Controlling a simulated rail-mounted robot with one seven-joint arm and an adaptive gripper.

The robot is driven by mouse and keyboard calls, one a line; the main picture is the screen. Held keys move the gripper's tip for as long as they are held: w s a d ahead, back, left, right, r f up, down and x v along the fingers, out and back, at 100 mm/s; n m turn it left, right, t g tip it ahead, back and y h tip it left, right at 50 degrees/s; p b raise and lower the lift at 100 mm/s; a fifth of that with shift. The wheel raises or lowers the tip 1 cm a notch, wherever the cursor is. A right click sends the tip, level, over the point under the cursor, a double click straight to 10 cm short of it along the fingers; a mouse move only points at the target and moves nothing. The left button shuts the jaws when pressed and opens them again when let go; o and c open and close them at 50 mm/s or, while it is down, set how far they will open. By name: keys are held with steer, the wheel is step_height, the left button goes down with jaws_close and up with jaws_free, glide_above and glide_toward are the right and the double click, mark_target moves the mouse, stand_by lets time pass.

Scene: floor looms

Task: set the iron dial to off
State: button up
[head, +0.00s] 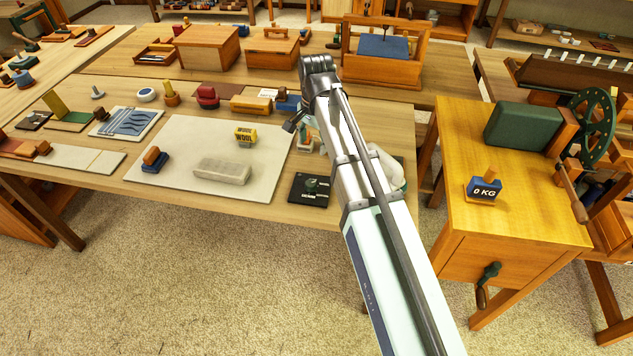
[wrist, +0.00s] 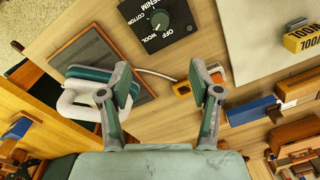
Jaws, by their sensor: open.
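The iron dial (head: 310,187) is a dark green knob on a black plate at the worktable's front edge. In the wrist view the dial (wrist: 160,20) is at the top, beyond my fingertips, with OFF, WOOL, COTTON and DENIM printed around it. Its pointer setting is too small to tell. The white and green iron (wrist: 82,105) rests on a dark wood-edged pad (wrist: 88,50) to the left; in the head view my arm partly hides the iron (head: 388,165). My gripper (wrist: 162,84) is open and empty, apart from the dial.
A pale mat (head: 185,130) with a yellow wool block (head: 245,134) and a grey block (head: 222,171) lies left of the dial. An orange item (wrist: 182,89) is close to my right fingertip. A cable runs between iron and orange item. A side table (head: 455,180) stands right.

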mark_target(312, 183)
steer(key=f+p, duration=0.1)
steer(key=f, duration=0.4)
steer(key=f+p, duration=0.1)
steer(key=f, duration=0.5)
steer(key=f+p, duration=0.1)
steer(key=f, duration=0.5)
steer(key=shift+w+a, duration=0.15)
steer(key=shift+a, duration=0.15)
steer(key=c, duration=1.1)
